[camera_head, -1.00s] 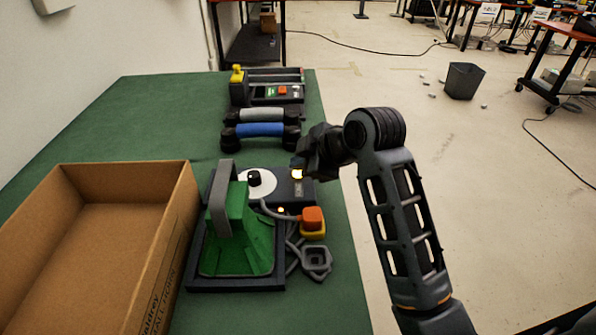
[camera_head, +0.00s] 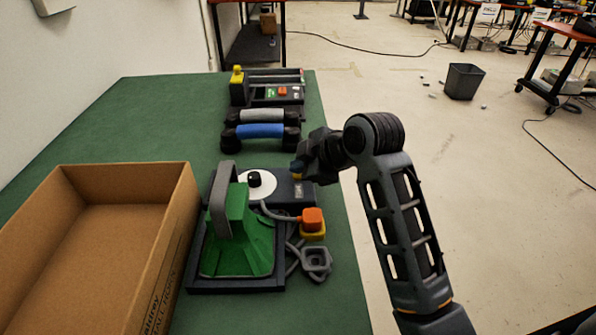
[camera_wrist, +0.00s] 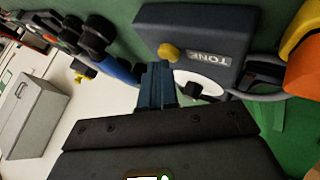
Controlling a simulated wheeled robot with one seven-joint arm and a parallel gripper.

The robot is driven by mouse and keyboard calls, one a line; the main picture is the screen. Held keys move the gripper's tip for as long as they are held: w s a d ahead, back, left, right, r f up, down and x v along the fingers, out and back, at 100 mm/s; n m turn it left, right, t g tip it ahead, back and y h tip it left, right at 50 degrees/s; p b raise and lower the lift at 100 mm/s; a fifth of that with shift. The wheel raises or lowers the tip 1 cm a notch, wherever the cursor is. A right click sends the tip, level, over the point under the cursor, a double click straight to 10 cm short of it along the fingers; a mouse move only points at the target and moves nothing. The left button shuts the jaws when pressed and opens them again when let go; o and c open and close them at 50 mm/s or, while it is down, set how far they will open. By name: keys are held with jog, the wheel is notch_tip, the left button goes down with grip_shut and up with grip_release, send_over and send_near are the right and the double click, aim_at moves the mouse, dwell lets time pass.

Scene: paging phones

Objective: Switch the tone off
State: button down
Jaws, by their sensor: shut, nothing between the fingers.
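The dark tone box (camera_head: 286,187) lies on the green table behind the green phone (camera_head: 240,240). In the wrist view the box (camera_wrist: 160,18) bears a TONE label (camera_wrist: 208,55), an unlit yellow button (camera_wrist: 168,52), and a white dial (camera_wrist: 207,78) with a black knob (camera_wrist: 188,91). My gripper (camera_head: 298,168) is over the box's far right part. In the wrist view its blue fingers (camera_wrist: 158,80) are shut and empty, with their tips close to the yellow button. I cannot tell whether they touch it.
An open cardboard box (camera_head: 175,215) stands at the left. An orange-and-yellow plug (camera_head: 313,221) and grey cables lie right of the phone. A blue-handled piece (camera_head: 260,131) and a device with an orange button (camera_head: 282,91) lie farther back.

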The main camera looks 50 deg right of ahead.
jog(key=shift+r, duration=0.35)
jog(key=shift+p, duration=0.3)
notch_tip(320, 180, up, 6)
jog(key=p, duration=0.6)
